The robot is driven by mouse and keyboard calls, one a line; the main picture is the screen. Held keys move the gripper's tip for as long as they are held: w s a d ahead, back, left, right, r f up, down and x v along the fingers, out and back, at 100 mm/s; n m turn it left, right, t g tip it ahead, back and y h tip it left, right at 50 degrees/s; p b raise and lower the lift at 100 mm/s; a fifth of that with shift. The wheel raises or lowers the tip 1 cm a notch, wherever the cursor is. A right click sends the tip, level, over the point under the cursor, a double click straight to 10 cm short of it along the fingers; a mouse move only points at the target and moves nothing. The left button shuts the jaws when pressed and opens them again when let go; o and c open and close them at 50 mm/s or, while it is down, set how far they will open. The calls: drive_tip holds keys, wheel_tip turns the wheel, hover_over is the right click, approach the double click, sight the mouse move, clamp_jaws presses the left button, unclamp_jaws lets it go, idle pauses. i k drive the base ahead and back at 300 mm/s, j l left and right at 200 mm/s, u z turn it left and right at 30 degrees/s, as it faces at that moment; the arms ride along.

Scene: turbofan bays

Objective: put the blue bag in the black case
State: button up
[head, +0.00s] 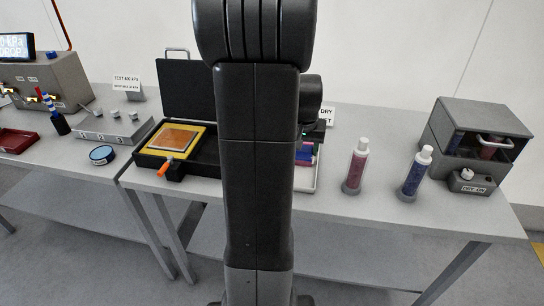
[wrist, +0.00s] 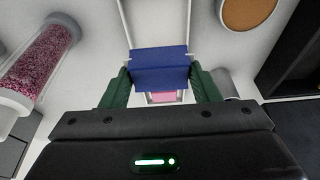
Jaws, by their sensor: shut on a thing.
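The blue bag (wrist: 160,68) is between the green fingers of my gripper (wrist: 160,84), which is shut on it, in the wrist view. In the head view a blue patch, likely the bag (head: 304,153), shows just right of my arm, which hides most of the gripper. A white tray (wrist: 126,20) lies under the bag, with a pink thing (wrist: 163,96) in it. I cannot tell whether the bag touches the tray. The black case (head: 187,88) stands open left of my arm, lid up, with a yellow-framed panel (head: 175,137) in it. My arm covers its right part.
A pink-filled bottle (head: 357,165) and a blue-filled bottle (head: 414,172) stand upright right of the tray. A grey dryer box (head: 478,130) is at the far right. An orange-handled tool (head: 165,167) lies at the case's front edge. A second bench with instruments is at left.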

sight(215, 153)
drive_tip(key=i+j, duration=0.1)
drive_tip(key=j, duration=0.25)
drive_tip(key=i+j, duration=0.15)
drive_tip(key=j, duration=0.2)
drive_tip(key=i+j, duration=0.1)
drive_tip(key=j, duration=0.2)
drive_tip(key=i+j, duration=0.1)
drive_tip(key=j, duration=0.25)
